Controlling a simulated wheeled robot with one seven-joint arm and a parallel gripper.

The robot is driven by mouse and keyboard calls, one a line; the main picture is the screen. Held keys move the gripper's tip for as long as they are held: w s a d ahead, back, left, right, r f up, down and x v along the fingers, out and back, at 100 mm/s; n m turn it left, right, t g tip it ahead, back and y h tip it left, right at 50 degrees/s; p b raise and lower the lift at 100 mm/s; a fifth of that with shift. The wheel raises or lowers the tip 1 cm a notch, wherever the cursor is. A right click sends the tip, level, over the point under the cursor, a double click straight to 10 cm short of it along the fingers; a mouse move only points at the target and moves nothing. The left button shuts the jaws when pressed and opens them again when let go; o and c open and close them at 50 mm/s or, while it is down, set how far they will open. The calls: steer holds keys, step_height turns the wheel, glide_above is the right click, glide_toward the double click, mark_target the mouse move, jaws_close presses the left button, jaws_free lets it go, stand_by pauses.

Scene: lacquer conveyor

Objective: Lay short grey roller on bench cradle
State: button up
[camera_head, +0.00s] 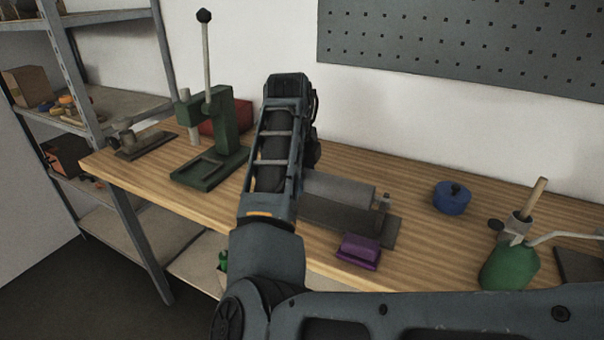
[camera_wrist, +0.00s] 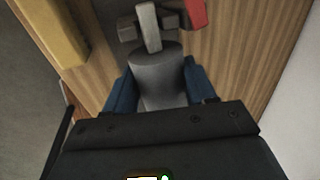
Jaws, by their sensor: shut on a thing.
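My gripper (camera_wrist: 160,84) has its blue fingers shut on the short grey roller (camera_wrist: 156,68) in the wrist view. A paler grey bar, apparently its axle, shows at the far end. In the head view my arm hides the gripper. A grey cylinder (camera_head: 342,187) lies sideways just right of my arm, at a dark grey base (camera_head: 350,222) with a small upright at its right end. The base looks like the bench cradle. My arm hides the cylinder's left end; I cannot tell whether it is the held roller or whether it touches the base.
On the wooden bench (camera_head: 448,240), a purple block (camera_head: 358,251) sits near the front edge. A blue pot (camera_head: 452,198) and green can (camera_head: 510,267) stand right. A green lever press (camera_head: 212,160) and a dark fixture (camera_head: 146,145) stand left. Bench between base and blue pot is clear.

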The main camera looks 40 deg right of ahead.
stand_by(0.4)
steer(key=o, duration=1.5)
steer(key=shift+s, duration=0.1)
steer(key=shift+c, duration=0.2)
steer(key=shift+f, duration=0.1)
steer(key=shift+b+v, duration=0.35)
steer(key=shift+v, duration=3.6)
